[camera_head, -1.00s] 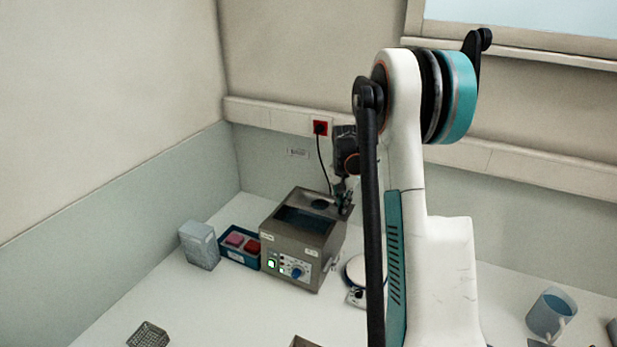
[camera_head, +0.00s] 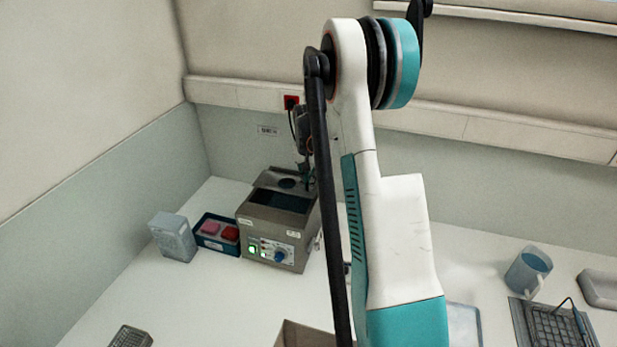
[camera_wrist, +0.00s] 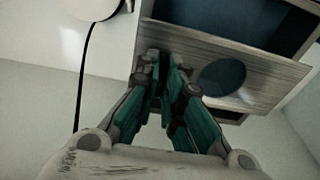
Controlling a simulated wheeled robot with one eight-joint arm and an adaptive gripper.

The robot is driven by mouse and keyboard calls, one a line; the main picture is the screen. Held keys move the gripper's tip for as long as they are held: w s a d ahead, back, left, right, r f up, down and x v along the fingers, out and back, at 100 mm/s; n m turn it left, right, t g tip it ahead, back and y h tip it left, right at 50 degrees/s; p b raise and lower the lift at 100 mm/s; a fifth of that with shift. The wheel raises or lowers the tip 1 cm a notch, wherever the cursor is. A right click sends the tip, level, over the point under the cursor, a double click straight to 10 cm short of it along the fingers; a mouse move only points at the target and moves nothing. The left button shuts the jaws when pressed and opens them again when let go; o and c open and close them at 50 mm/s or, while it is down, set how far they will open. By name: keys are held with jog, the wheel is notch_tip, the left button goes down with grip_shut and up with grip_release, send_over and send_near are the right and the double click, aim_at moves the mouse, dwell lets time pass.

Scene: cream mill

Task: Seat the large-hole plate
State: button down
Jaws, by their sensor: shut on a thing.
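The large-hole plate (camera_head: 268,180) is a grey metal sheet with one big round hole, at the back of the water bath's top. It also shows in the wrist view (camera_wrist: 270,84), beside the dark tank opening. The water bath (camera_head: 268,241) is a grey box with lit green switches and a blue knob on its front. My gripper (camera_head: 305,180) is at the plate's right end in the head view. In the wrist view my gripper (camera_wrist: 168,82) is shut on the plate's edge; the fingers partly hide the grip. I cannot tell whether the plate lies fully flat on the bath.
A blue tray (camera_head: 215,247) with pink and red blocks and a pale grey box (camera_head: 172,238) stand left of the bath. A wall lies close behind. A dark cable (camera_wrist: 84,75) runs at the wrist view's left.

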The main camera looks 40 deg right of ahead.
jog(key=shift+w+f+b, duration=0.1)
jog(key=shift+f+b, duration=0.35)
jog(key=shift+f, duration=0.1)
jog(key=shift+r+b, duration=0.1)
jog(key=shift+b, duration=0.4)
dwell(0.9)
jog(key=shift+f+b, duration=0.55)
jog(key=shift+b, duration=0.25)
dwell(0.4)
jog(key=c, duration=1.6)
grip_release()
jog(key=shift+c, duration=0.2)
jog(key=o, duration=0.5)
